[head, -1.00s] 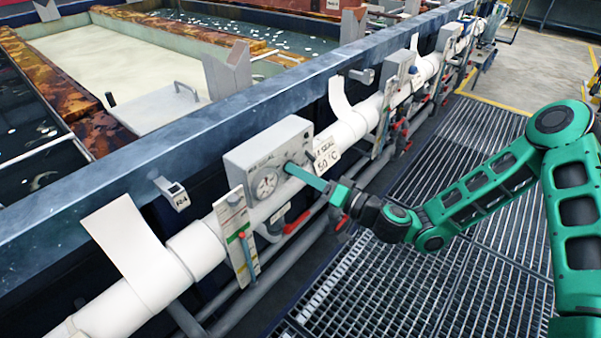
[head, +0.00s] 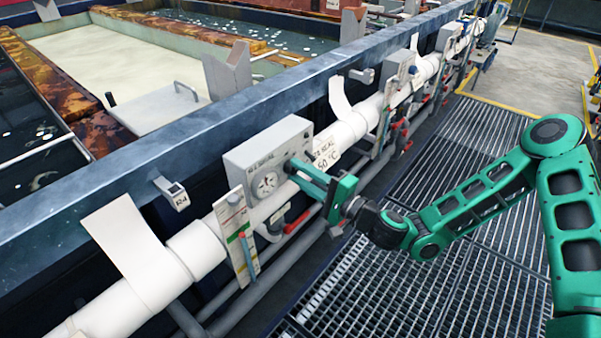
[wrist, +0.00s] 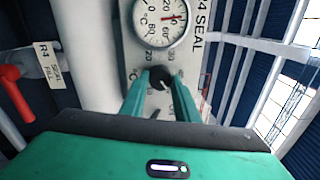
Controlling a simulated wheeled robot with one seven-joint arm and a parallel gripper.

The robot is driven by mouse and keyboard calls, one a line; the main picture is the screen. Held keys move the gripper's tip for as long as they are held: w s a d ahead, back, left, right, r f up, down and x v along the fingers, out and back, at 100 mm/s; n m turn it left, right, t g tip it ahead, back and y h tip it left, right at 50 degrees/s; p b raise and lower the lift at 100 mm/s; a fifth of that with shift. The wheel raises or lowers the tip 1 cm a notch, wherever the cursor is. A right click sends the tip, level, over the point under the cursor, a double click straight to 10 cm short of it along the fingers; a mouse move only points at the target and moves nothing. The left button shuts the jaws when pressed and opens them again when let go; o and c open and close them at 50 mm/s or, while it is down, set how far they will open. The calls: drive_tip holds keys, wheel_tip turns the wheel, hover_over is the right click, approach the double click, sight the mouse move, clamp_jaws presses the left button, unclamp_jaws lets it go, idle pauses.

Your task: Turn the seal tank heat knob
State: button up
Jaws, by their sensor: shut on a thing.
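My green gripper (head: 292,168) reaches the box from the right. In the wrist view its two fingers (wrist: 160,85) are shut on the knob, one on each side. In the head view the fingers mostly hide the knob.
A white "R4 SEAL 50 °C" tag (head: 327,154) hangs right of the box. A level gauge strip (head: 238,238) stands left of it. The grating floor (head: 400,270) is clear.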

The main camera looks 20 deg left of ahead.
drive_tip(key=shift+w+d+f+m, duration=0.1)
drive_tip(key=shift+w+m, duration=0.15)
drive_tip(key=shift+m, duration=0.45)
drive_tip(key=o, duration=1)
drive_tip(key=shift+o, duration=0.2)
drive_tip(key=shift+s, duration=0.1)
drive_tip(key=shift+s, duration=0.1)
drive_tip(key=v, duration=1)
drive_tip(key=shift+d, duration=0.35)
drive_tip(key=shift+s, duration=0.1)
